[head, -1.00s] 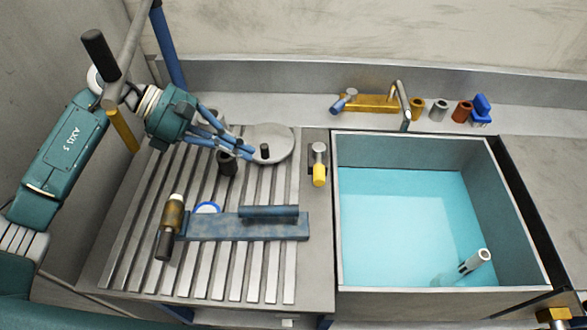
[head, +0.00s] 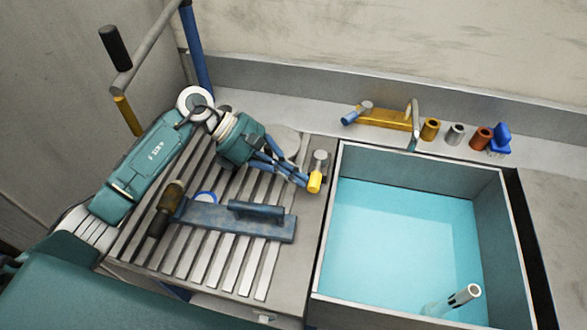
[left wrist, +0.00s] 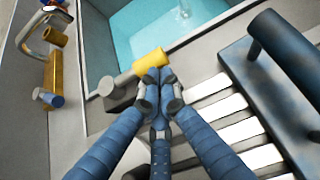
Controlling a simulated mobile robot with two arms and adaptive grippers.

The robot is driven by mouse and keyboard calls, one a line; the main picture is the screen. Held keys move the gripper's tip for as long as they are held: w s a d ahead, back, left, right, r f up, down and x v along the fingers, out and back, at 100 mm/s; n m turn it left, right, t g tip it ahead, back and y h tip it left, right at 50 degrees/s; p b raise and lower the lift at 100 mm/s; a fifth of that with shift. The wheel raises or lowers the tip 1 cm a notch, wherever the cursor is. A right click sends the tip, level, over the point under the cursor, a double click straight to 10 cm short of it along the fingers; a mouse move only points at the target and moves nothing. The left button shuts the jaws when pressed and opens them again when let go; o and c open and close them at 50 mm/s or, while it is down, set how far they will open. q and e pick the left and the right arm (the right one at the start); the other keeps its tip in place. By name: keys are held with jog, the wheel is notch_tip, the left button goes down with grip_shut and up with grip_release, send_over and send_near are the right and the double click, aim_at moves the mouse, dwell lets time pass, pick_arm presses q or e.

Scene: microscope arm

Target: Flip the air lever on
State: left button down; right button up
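A short lever with a grey pivot and a yellow handle (head: 315,183) stands on the strip between the slatted board and the sink; it seems to be the air lever. Its yellow handle (left wrist: 151,63) also shows in the left wrist view, lying just past my fingertips. My left gripper (head: 303,181) has its blue fingers drawn together, with the tips right beside the yellow handle. In the left wrist view the fingertips (left wrist: 159,88) meet and overlap the handle's near edge; I cannot tell if they touch it. My right gripper is in neither view.
The sink (head: 331,215) with blue water lies right of the lever. A blue trowel-like tool (head: 225,221) and a brown-and-black handled tool (head: 166,208) lie on the slats below my arm. A tap (head: 415,125) and several small cylinders stand along the back ledge.

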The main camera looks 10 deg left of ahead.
pick_arm(q)
jog(key=shift+a, duration=0.2)
jog(key=shift+s+d+f+n, duration=0.1)
jog(key=shift+s+d+n, duration=0.05)
jog(key=shift+d+n, duration=0.15)
jog(key=shift+s+d+t, duration=0.1)
jog(key=shift+d+t, duration=0.05)
jog(key=shift+t, duration=0.35)
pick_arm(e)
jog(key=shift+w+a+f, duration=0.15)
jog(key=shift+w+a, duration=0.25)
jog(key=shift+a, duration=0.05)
